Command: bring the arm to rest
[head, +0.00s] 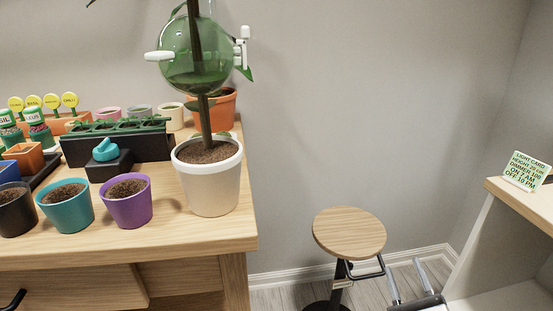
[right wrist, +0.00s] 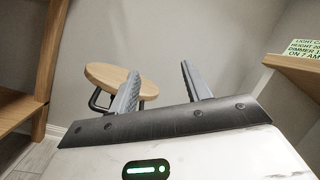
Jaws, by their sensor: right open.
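My right gripper (head: 407,281) is at the bottom of the head view, low down beside the stool and well away from the wooden table. Its two fingers stand apart with nothing between them. In the right wrist view the right gripper (right wrist: 162,88) also shows open and empty, with the wall behind its fingers. My left gripper is not in view.
A round wooden stool (head: 349,234) stands just left of the right gripper. A shelf (head: 530,203) with a light card (head: 526,171) is on the right. The table (head: 190,233) at left holds several pots, including a white planter (head: 212,188) with a glass globe (head: 190,62) on its stem.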

